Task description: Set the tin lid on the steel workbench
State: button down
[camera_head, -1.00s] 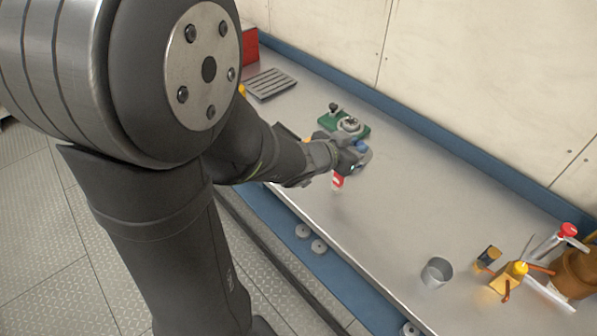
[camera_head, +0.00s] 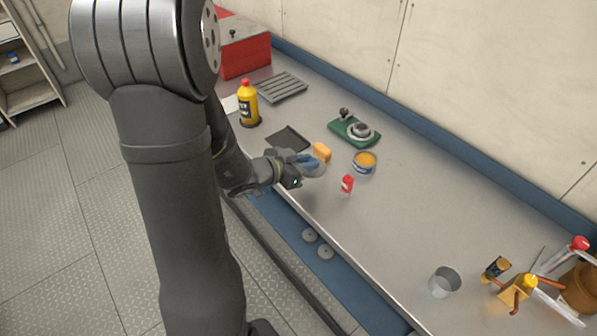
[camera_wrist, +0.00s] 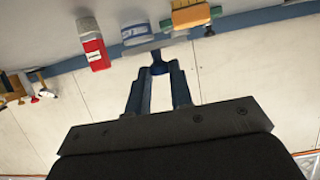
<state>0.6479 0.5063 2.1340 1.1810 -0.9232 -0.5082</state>
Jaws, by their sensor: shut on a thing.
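The tin lid (camera_head: 316,170) is a grey disc with a blue knob. My gripper (camera_head: 296,172) is shut on the knob and holds the lid over the steel workbench (camera_head: 385,215), near its front edge. In the wrist view my gripper (camera_wrist: 158,85) grips the blue knob, and the lid (camera_wrist: 158,48) shows nearly edge-on beyond the fingertips. The gap between lid and bench is hard to judge. The open tin (camera_head: 364,163), blue-banded with orange contents, stands right of the lid. In the wrist view the tin (camera_wrist: 136,33) is partly behind the lid.
A red-and-white bottle (camera_head: 347,184) stands close right of the lid. An orange block (camera_head: 322,151) and dark tray (camera_head: 288,138) lie behind it. A green-based device (camera_head: 354,131) is farther back. A metal cup (camera_head: 444,282) stands right. The bench between bottle and cup is clear.

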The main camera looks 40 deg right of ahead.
jog(key=w, duration=0.1)
jog(key=w+f, duration=0.1)
jog(key=shift+w+a+f, duration=0.2)
jog(key=shift+w+f, duration=0.1)
jog(key=shift+w, duration=0.05)
jog(key=shift+f, duration=2.05)
jog(key=shift+f, duration=0.1)
jog(key=c, duration=1.3)
grip_release()
jog(key=shift+a+r, duration=0.3)
jog(key=shift+a, duration=0.05)
jog(key=v, duration=1.1)
jog(key=shift+a, duration=0.15)
